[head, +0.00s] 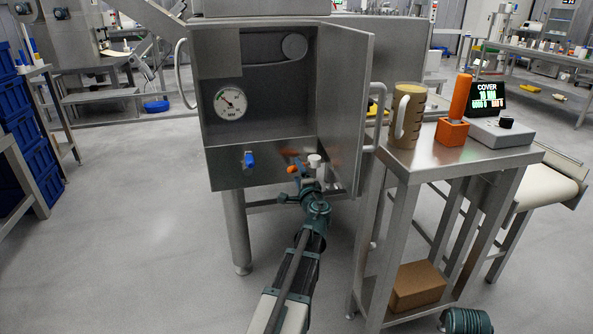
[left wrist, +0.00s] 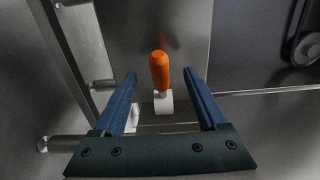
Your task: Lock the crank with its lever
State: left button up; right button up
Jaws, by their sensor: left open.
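The lever has an orange grip (left wrist: 160,70) on a white base (left wrist: 164,102) in the left wrist view. In the head view its orange part (head: 292,170) shows small at the machine's lower front. My left gripper (left wrist: 160,85) is open, with a blue finger on each side of the orange grip and visible gaps on both sides. In the head view my left gripper (head: 300,178) is at the machine's lower front panel and partly covers the lever. A white knob (head: 314,160), possibly the crank's handle, stands just right of it. The rest of the crank is hidden or unclear.
The machine's door (head: 345,90) stands open on the right. A gauge (head: 230,101) and a blue handle (head: 248,160) are left of my gripper. A steel side table (head: 425,162) on the right bears a beige jug (head: 409,105), an orange-handled tool (head: 460,95) and a display (head: 487,95).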

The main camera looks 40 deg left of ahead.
pick_arm(q)
jog(key=v, duration=0.5)
jog(key=shift+s+d, duration=0.25)
jog(key=shift+d, duration=0.05)
jog(key=s+d+f+n+g+h+p, duration=0.1)
jog(key=s+d+f+n+g+h, duration=0.1)
jog(key=d+f, duration=0.35)
jog(key=s+d+f+n+g+h+p, duration=0.1)
jog(key=s+d+f+n+g+h, duration=0.15)
jog(key=d, duration=0.55)
jog(key=s+d+f+g+h, duration=0.2)
jog(key=s+d+f+h, duration=0.15)
jog(key=s+d, duration=0.4)
jog(key=s+d+f+g+h+p, duration=0.1)
jog(key=s+d+f+g+h, duration=0.25)
jog(key=d, duration=0.75)
jog(key=s+d+f+g+h, duration=0.15)
jog(key=s+d+f, duration=0.25)
jog(key=s+d, duration=0.4)
notch_tip(320, 180, up, 38)
jog(key=d+p, duration=0.1)
jog(key=p, duration=3.7)
jog(key=shift+w, duration=0.25)
jog(key=shift+d, duration=0.15)
